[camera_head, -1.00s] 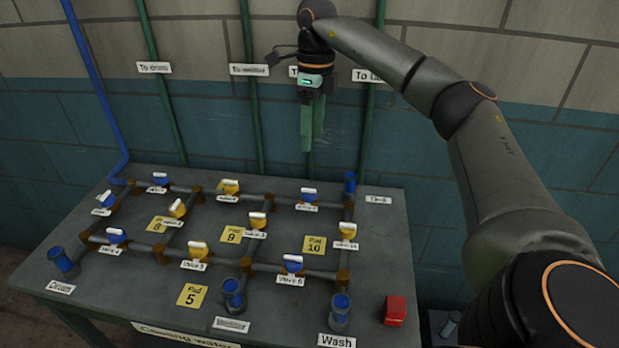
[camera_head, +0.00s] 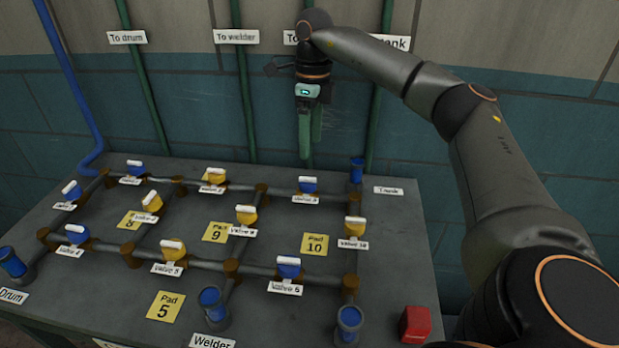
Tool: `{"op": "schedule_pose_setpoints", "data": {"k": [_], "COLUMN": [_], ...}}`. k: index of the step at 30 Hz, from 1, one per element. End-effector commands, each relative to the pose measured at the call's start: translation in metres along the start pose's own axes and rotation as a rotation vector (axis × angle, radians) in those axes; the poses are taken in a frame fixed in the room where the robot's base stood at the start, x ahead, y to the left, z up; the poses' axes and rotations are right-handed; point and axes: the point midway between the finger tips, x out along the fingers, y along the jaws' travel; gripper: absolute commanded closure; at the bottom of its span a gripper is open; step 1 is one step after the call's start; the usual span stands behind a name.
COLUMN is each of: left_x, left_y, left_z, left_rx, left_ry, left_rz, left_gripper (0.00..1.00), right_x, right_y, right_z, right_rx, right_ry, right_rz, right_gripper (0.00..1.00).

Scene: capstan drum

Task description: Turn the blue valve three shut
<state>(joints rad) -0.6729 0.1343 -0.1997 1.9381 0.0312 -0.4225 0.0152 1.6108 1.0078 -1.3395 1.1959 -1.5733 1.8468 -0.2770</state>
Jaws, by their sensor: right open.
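A bench carries a pipe grid with blue and yellow valves topped by white handles. The blue valve at the back right (camera_head: 307,185) fits valve three by its place in the row, but its label is too small to read surely. Its white handle lies along the pipe, roughly left to right. My right gripper (camera_head: 310,150) hangs fingers down above and behind this valve, near the wall, empty and open with a narrow gap. It is apart from the valve. My left gripper is not in view.
Other blue valves stand at valve 6 (camera_head: 288,267), valve 4 (camera_head: 76,235) and the back left (camera_head: 132,168). Yellow valves (camera_head: 245,215) stand between. A red block (camera_head: 415,325) sits at the front right. Green pipes (camera_head: 246,100) run up the wall behind.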

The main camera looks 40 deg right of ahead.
Motion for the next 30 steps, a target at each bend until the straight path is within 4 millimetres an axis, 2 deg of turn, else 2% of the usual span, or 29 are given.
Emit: {"op": "schedule_pose_setpoints", "data": {"k": [1,6,13,18,27,30], "left_x": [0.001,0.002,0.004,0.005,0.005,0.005], "left_y": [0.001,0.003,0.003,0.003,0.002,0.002], "left_z": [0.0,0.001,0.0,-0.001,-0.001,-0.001], "left_rx": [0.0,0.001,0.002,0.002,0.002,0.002], "left_ry": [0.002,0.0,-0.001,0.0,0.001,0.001], "left_rz": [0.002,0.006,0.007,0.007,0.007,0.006], "left_gripper": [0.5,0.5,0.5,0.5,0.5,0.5], "right_x": [0.012,0.048,0.084,0.096,0.098,0.098], "right_y": [0.0,0.0,0.001,0.0,0.0,0.0], "right_z": [-0.001,-0.001,-0.001,-0.001,0.0,0.0], "right_rx": [0.001,-0.001,-0.001,0.0,0.0,0.0], "right_ry": [0.005,0.004,0.003,0.001,0.0,0.0], "right_rz": [0.001,0.002,0.002,0.001,0.001,0.001], "right_gripper": [0.19,0.19,0.19,0.19,0.19,0.31]}}
